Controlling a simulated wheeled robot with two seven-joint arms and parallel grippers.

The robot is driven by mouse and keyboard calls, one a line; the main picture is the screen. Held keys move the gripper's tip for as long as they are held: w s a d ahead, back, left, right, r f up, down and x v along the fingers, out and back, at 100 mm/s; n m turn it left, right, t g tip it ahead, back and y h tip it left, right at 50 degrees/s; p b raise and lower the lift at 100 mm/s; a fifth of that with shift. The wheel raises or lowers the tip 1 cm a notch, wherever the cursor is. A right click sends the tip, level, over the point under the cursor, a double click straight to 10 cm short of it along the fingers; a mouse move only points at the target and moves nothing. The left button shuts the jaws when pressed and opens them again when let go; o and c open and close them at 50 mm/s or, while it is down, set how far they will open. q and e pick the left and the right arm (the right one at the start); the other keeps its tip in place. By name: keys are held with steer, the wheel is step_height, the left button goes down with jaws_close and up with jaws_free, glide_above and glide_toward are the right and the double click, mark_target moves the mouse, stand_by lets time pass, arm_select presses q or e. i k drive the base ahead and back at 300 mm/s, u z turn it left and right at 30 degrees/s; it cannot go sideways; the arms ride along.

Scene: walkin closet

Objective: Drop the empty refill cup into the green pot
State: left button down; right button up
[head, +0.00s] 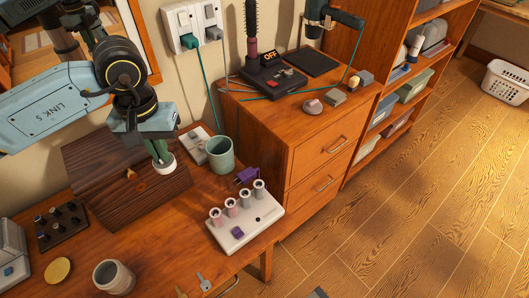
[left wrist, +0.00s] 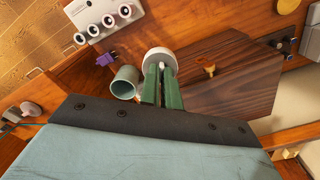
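A small white round cup (head: 164,163) is at the fingertips of my left gripper (head: 160,152). It also shows in the left wrist view (left wrist: 157,57), where the green fingers (left wrist: 162,80) are close together with a bit of white between them. The gripper appears shut on the cup, over the right part of a dark wooden box. The cup's inside is mostly hidden by the fingers. The green pot (head: 220,156) stands open just right of the cup, apart from it; in the left wrist view the pot (left wrist: 125,82) is left of the fingers. My right gripper is not in view.
The dark wooden box (head: 110,190) with a small knob is left of the pot. A white holder (head: 240,234) with several small cups and a purple plug (head: 247,175) lie right of it. A grey jar (head: 114,278) stands in front. A drawer cabinet (head: 310,150) rises behind.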

mark_target(224, 166)
steer(key=z, duration=1.95)
steer(key=i, duration=1.95)
steer(key=u, duration=3.45)
steer(key=i, duration=0.5)
